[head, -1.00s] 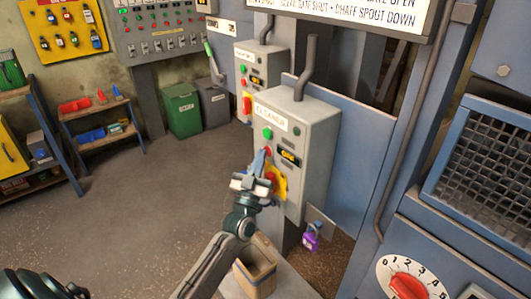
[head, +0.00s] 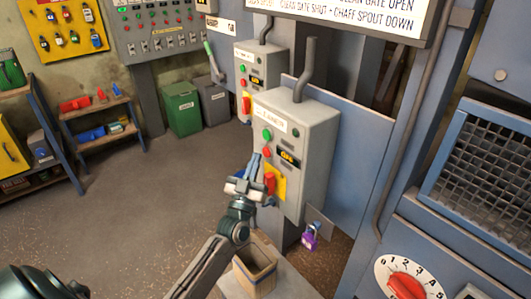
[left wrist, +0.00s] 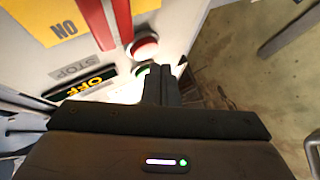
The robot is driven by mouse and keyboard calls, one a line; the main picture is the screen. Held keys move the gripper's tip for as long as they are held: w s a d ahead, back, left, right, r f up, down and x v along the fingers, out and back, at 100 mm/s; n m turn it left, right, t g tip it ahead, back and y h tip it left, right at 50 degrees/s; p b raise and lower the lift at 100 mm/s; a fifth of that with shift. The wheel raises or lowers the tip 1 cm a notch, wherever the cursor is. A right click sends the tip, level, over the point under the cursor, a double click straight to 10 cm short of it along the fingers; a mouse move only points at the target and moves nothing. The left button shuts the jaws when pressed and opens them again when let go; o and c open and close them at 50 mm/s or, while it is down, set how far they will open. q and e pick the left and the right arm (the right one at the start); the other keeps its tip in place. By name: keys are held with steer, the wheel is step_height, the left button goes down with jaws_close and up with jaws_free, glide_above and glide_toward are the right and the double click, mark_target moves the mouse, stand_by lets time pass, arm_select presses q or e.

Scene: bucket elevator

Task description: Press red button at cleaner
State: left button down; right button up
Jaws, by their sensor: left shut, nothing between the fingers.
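The cleaner box (head: 310,150) is a grey cabinet on a post. Its front carries a green button (head: 267,134), the red button (head: 266,152) below it, and a dark display (head: 287,156) with yellow text. In the left wrist view the display (left wrist: 82,83) reads OFF, and the red button (left wrist: 145,46) shows clear of the fingers. The green button there (left wrist: 143,70) is partly hidden by them. My left gripper (head: 255,160) is shut and empty, its tips just left of and below the red button, seemingly apart from it. My right gripper is not in view.
A red handle (head: 270,182) on a yellow plate (head: 280,184) sits below the buttons. A similar box (head: 262,65) stands behind. An open carton (head: 255,270) is below my arm. The floor at left is clear.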

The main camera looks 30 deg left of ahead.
arm_select(q)
steer(key=s+p, duration=0.1)
steer(key=s+a, duration=0.1)
steer(key=s, duration=0.1)
steer(key=s+a+p, duration=0.1)
steer(key=shift+s+p, duration=0.3)
stand_by(0.6)
step_height(320, 180, down, 26)
steer(key=m+g+h+b, duration=0.2)
steer(key=g, duration=0.4)
steer(key=s+f+g+b, duration=0.1)
steer(key=s+f+g, duration=0.35)
steer(key=f, duration=0.75)
steer(key=s+f+g+b, duration=0.1)
steer(key=s+f+g, duration=0.1)
steer(key=s+f, duration=0.7)
steer(key=s+d+f+g+b, duration=0.25)
steer(key=s+f+g, duration=0.35)
steer(key=s+f, duration=1.2)
steer(key=s+d+f+g, duration=0.1)
steer(key=s+f, duration=0.3)
steer(key=s, duration=0.4)
steer(key=s+d+f+g, duration=0.2)
steer(key=s+f+g, duration=0.2)
steer(key=s, duration=0.5)
steer(key=shift+s+f+h+b, duration=0.15)
steer(key=shift+f+h+b, duration=0.2)
steer(key=shift+f, duration=0.3)
